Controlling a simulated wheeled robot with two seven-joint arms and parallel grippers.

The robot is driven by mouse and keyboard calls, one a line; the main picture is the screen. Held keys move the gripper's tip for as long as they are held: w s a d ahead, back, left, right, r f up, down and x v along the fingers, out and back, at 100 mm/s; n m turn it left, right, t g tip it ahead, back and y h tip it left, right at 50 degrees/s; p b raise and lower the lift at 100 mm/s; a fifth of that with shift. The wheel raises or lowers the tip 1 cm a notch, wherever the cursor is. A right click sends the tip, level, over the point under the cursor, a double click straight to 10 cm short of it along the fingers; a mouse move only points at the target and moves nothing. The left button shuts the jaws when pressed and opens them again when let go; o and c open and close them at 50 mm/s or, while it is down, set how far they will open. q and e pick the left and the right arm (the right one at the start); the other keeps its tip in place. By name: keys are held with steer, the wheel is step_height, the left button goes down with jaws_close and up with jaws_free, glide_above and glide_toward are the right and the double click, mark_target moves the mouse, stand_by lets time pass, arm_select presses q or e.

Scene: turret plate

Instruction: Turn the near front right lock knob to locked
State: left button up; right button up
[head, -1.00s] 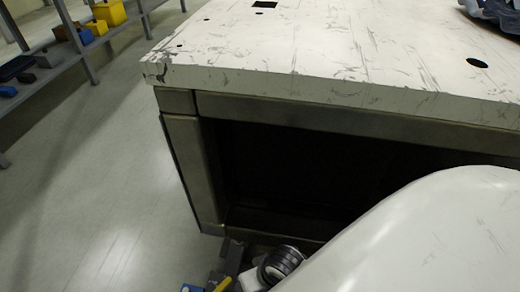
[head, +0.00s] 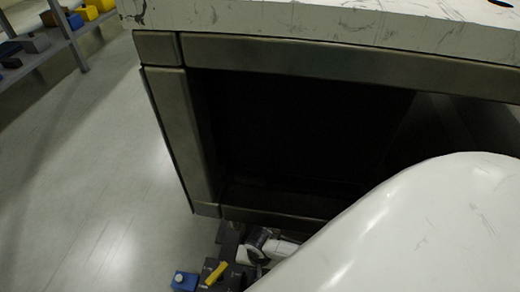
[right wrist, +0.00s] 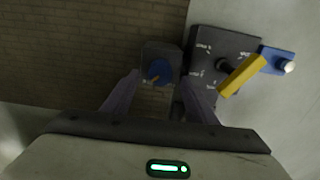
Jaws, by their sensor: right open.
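A round blue knob (right wrist: 160,70) sits on a dark grey block (right wrist: 160,50) in the right wrist view. A small orange mark shows at its lower edge. My right gripper (right wrist: 160,84) is open, with one finger on each side of the blue knob; I cannot tell whether they touch it. To the right, a yellow lever (right wrist: 242,75) is mounted on a dark plate (right wrist: 206,42) with small white labels too blurred to read. The yellow lever (head: 216,272) also shows in the head view, low down. My left gripper is not in view.
A blue box (right wrist: 272,57) with a white button sits right beside the yellow lever. In the head view, a scratched white tabletop (head: 300,18) rests on a metal frame (head: 340,62) with a dark opening below. Shelves (head: 40,58) stand at left; the floor between is clear.

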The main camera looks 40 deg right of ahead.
step_height(320, 180, down, 3)
steer(key=shift+f+b, duration=0.1)
steer(key=shift+b, duration=0.6)
steer(key=shift+f+b, duration=0.3)
steer(key=shift+f, duration=0.2)
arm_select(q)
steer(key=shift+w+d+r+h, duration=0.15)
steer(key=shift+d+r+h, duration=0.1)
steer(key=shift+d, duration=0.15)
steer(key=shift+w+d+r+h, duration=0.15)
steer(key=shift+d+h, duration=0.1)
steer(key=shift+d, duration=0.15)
arm_select(e)
steer(key=c, duration=1.1)
